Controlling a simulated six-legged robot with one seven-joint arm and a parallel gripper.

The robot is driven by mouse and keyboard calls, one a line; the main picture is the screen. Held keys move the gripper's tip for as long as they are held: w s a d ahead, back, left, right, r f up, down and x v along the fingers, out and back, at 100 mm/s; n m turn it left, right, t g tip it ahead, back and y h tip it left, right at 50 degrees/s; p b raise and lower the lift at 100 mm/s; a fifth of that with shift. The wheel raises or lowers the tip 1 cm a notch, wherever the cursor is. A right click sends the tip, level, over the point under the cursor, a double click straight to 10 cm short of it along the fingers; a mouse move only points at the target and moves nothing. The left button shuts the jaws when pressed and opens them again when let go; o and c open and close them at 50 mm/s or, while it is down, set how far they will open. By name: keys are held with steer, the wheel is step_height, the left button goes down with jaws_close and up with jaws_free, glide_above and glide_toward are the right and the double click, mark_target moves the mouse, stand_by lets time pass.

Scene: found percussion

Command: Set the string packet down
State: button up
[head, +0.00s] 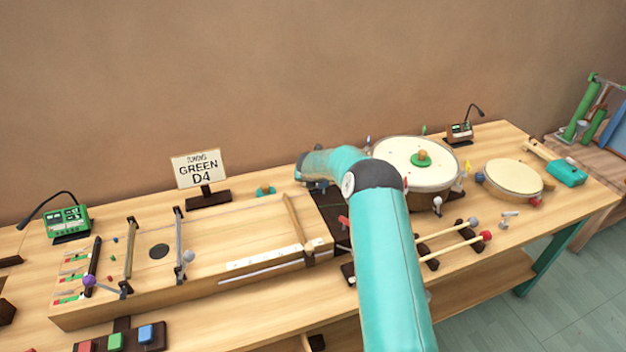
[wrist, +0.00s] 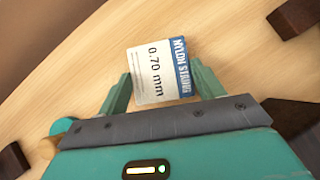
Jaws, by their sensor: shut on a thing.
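The string packet (wrist: 155,72) is a small white card with a blue edge, printed "NYLON STRING" and "0.70 mm". It shows in the wrist view between the two green fingers of my gripper (wrist: 161,84), which is shut on it. Behind the packet is a pale wooden surface (wrist: 95,72). I cannot tell whether the packet touches that wood. In the head view my teal arm reaches over the bench, and I cannot make out the gripper's fingers or the packet there.
The wooden bench (head: 495,270) holds a long string box (head: 215,245), a sign reading "GREEN D4" (head: 198,168), a green tuner (head: 67,221), a large drum (head: 395,160), a smaller drum (head: 513,178) and mallets (head: 455,245). Dark blocks (wrist: 298,15) flank the bare wood in the wrist view.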

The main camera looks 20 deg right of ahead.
steer(key=o, duration=0.9)
steer(key=shift+o, duration=0.2)
